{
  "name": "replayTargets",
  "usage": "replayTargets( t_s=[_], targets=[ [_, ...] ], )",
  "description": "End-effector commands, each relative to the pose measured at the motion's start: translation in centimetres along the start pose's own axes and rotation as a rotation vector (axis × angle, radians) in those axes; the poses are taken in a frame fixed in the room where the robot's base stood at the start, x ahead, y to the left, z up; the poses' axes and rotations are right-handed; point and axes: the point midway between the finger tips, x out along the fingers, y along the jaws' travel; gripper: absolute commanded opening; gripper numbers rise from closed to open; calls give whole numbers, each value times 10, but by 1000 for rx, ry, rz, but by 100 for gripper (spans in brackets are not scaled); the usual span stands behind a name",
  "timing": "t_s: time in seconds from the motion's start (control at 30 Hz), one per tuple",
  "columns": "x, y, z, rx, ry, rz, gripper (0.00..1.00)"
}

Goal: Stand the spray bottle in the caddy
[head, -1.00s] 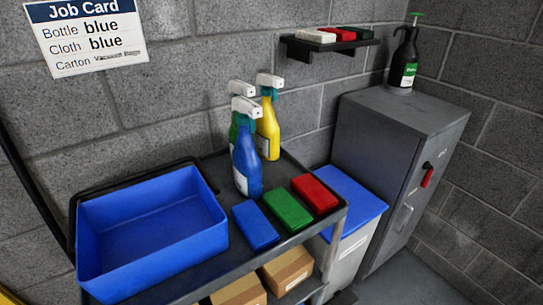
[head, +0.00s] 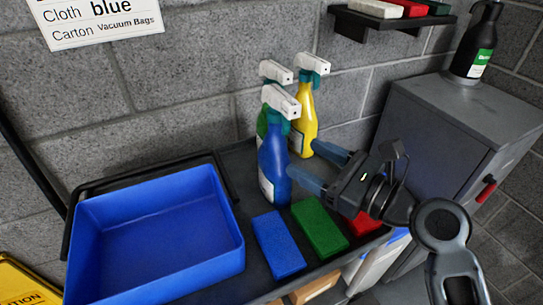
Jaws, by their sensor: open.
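The blue spray bottle (head: 274,160) with a white trigger head stands upright on the dark cart top. A yellow bottle (head: 304,122) stands behind it to the right, and a green bottle (head: 262,122) is mostly hidden behind it. The caddy is an open blue bin (head: 172,275) at the left of the cart, and its visible inside is empty. My gripper (head: 303,159) is open and empty, reaching in from the right. Its fingers point left at the blue bottle's body, very close to it; I cannot tell whether they touch.
A grey cabinet (head: 480,105) stands right. A wall shelf (head: 385,22) and a job card (head: 100,22) are behind.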

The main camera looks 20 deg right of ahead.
Motion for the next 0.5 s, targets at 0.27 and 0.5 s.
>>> replayTargets(
  t_s=[0.27, 0.5],
  targets=[
    [18, -7, 19, 114, -43, 45, 63],
    [42, -8, 20, 113, -42, 44, 63]
  ],
)
